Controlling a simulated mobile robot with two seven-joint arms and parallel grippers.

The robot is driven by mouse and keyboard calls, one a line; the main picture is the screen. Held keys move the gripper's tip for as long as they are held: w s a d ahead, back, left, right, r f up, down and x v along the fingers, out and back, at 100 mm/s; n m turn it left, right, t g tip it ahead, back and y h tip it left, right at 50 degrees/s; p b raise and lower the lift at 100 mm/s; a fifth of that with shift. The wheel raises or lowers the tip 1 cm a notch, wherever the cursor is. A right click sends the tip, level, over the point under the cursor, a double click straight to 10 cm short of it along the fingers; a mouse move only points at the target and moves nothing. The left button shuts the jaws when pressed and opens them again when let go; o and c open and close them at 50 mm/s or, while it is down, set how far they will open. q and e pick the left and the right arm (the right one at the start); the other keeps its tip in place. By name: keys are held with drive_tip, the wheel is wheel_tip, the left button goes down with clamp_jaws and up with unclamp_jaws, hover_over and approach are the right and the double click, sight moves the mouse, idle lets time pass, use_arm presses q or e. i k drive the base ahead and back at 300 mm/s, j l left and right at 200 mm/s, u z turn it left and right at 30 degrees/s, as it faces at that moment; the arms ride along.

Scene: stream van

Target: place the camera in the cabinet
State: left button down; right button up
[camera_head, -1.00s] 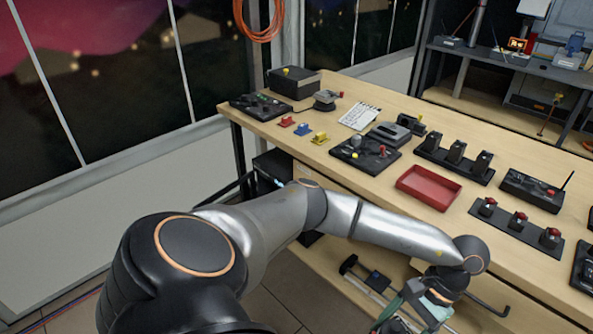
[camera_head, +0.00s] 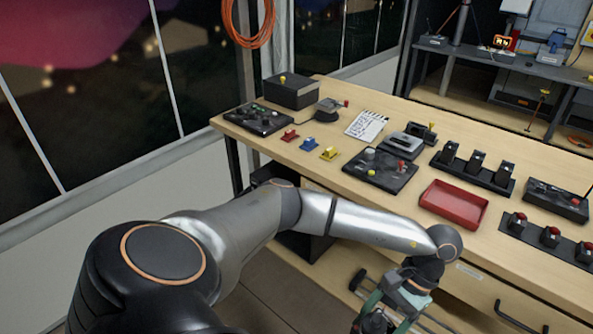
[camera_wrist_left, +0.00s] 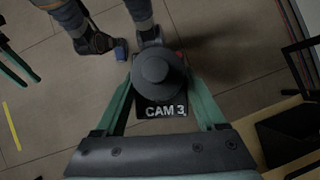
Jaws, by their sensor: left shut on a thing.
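My left gripper (camera_head: 393,302) is at the bottom of the head view, in front of the wooden workbench. In the left wrist view, its green fingers (camera_wrist_left: 160,108) are shut on a dark camera (camera_wrist_left: 156,72) with a round body and a "CAM 3" label. The camera is clear of the floor.
A drawer handle (camera_head: 522,315) juts from the bench front. Bare floor (camera_wrist_left: 225,75) lies below the held camera.

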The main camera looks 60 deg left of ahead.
sight(299, 242)
drive_tip(key=k+j, duration=0.1)
drive_tip(key=j, duration=0.45)
drive_tip(key=k+j, duration=0.1)
drive_tip(key=j, duration=0.95)
drive_tip(key=k+j, duration=0.15)
drive_tip(key=j, duration=0.4)
drive_tip(key=k+j, duration=0.1)
drive_tip(key=j, duration=0.45)
drive_tip(key=u, duration=0.05)
